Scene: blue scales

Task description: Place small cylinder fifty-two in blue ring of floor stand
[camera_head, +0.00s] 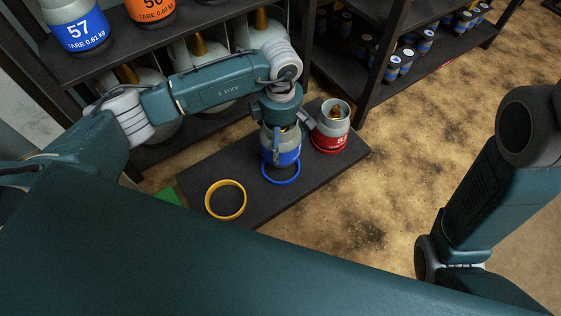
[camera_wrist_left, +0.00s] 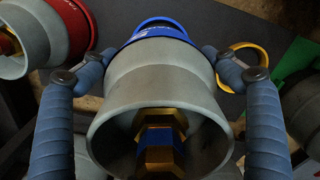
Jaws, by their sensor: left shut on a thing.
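A small grey cylinder with a blue band (camera_head: 284,157) is held upright by my left gripper (camera_head: 286,122); the number on its band is not readable. In the left wrist view the same cylinder (camera_wrist_left: 160,85) sits between the two fingers, with its brass valve towards the camera. The blue ring (camera_head: 281,182) lies on the dark floor stand (camera_head: 253,208). The cylinder's base is at the ring's far side and hides that part of the rim; I cannot tell whether it is inside or above the ring. My right gripper is out of view.
A red-banded cylinder (camera_head: 333,128) stands on the floor stand close to the right of the held one. A yellow ring (camera_head: 226,200) lies empty at the left. A dark shelf (camera_head: 185,55) with larger cylinders is behind. Open floor (camera_head: 400,150) lies to the right.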

